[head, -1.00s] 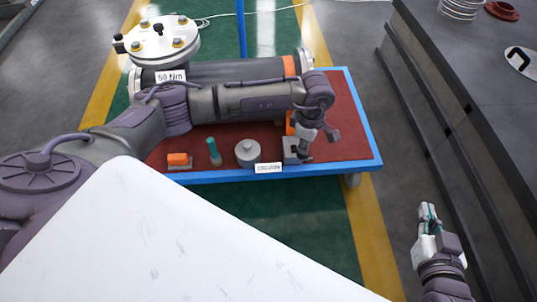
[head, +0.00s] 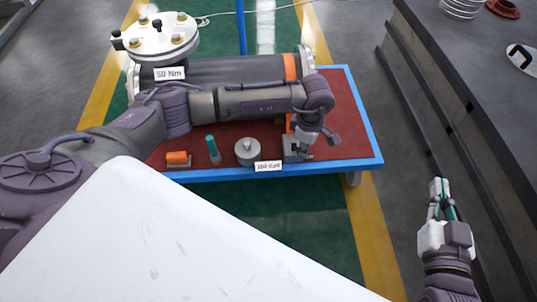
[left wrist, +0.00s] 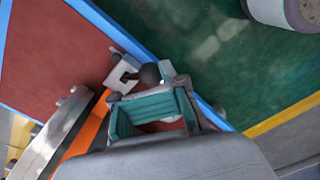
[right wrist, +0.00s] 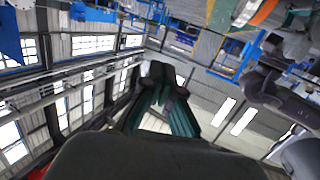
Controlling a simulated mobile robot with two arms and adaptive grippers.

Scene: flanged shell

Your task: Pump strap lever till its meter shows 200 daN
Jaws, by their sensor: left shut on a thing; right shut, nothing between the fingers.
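My left gripper (head: 305,148) is down at the ratchet block (head: 291,149) near the cart's front edge. In the left wrist view its teal fingers (left wrist: 158,103) are shut on the strap lever, whose dark round knob (left wrist: 150,75) shows at the fingertips. The lever's shaft is mostly hidden. The orange strap (head: 290,66) goes over the grey shell (head: 235,72) and runs down to the block; it also shows in the left wrist view (left wrist: 86,126). The small white meter label (head: 268,166) is too blurred to read surely. My right gripper (head: 440,188) is shut and empty, away to the right.
The blue-edged cart (head: 345,110) also carries a grey weight (head: 247,151), a teal-handled tool (head: 213,150) and an orange block (head: 177,157). A "50 Nm" label (head: 169,73) is by the round flange (head: 160,38). A dark bench (head: 465,70) stands at right.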

